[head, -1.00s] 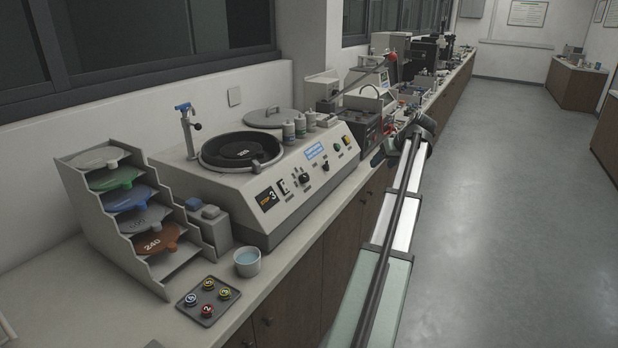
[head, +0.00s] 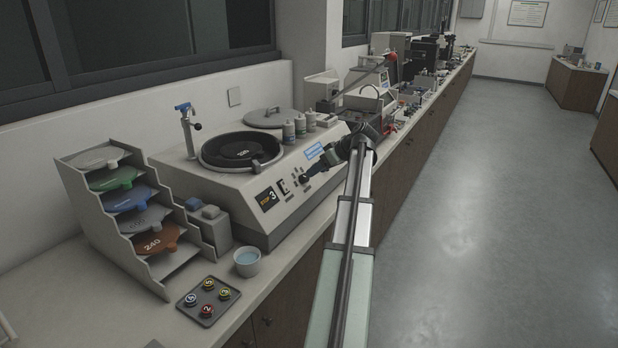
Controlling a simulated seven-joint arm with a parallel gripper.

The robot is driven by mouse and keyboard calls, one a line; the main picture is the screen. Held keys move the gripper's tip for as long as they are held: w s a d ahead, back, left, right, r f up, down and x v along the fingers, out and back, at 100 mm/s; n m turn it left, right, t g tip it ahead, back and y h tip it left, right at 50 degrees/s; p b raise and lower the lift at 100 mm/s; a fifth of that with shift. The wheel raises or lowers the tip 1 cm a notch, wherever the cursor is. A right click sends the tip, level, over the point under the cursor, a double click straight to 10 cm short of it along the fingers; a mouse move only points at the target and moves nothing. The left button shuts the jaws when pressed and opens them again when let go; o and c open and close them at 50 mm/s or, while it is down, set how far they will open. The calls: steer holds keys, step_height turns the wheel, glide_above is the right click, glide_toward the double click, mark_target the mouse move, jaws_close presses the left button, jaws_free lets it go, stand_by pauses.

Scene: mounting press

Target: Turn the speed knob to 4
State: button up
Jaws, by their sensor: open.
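The speed knob (head: 304,180) is a small black knob on the sloped front panel of the grey grinding machine (head: 228,210). A "STEP 3" display (head: 267,197) sits to its left on the same panel. My gripper (head: 309,176) is at the panel, its dark fingers at or right beside the knob. I cannot tell whether they touch it. The gripper is open. My gripper and arm hide the right part of the panel. The knob's pointer and scale are too small to read.
A stepped rack (head: 130,222) of coloured discs stands at left. A water cup (head: 247,262) and a tray of numbered buttons (head: 209,302) lie in front of the machine. Several bottles (head: 300,126) stand on its top. The floor at right is clear.

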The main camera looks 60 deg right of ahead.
mark_target(307, 178)
steer(key=shift+x, duration=2.95)
steer(key=c, duration=1)
